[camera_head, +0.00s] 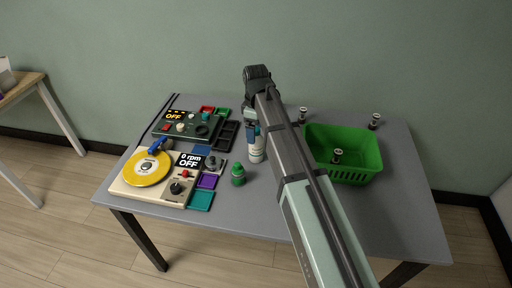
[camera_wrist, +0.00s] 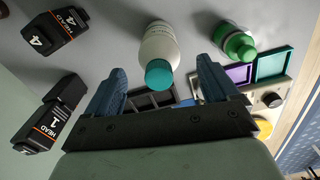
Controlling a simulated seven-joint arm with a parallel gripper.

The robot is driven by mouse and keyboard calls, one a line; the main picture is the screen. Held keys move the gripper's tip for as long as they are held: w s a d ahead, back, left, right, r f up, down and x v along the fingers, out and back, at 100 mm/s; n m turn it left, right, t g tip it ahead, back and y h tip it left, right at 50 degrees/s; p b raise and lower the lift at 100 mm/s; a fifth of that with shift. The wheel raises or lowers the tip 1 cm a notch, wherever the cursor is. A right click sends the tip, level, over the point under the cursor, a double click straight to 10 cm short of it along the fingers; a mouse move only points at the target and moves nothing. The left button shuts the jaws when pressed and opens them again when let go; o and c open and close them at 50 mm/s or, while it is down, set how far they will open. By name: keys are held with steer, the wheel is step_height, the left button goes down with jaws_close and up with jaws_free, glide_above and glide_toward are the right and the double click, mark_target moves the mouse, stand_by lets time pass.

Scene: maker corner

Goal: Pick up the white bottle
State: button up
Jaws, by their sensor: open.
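The white bottle (camera_head: 256,153) stands upright on the grey table, left of the green basket, partly hidden by my gripper in the head view. In the wrist view the white bottle (camera_wrist: 159,42) shows a teal cap pointing toward the camera. My gripper (camera_head: 252,131) is over the bottle. In the wrist view its two blue fingers (camera_wrist: 161,65) are spread apart with the bottle's cap showing between them. Nothing is held. Whether a finger touches the bottle cannot be told.
A green-capped bottle (camera_head: 238,176) stands close by, front left. A turntable (camera_head: 146,168) and a control box (camera_head: 186,126) fill the left side. The green basket (camera_head: 362,172) is at right. Black blocks marked HEAD (camera_wrist: 54,32) lie near the gripper.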

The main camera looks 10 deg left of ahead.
mark_target(256, 145)
steer(key=shift+f, duration=1.6)
jaws_close()
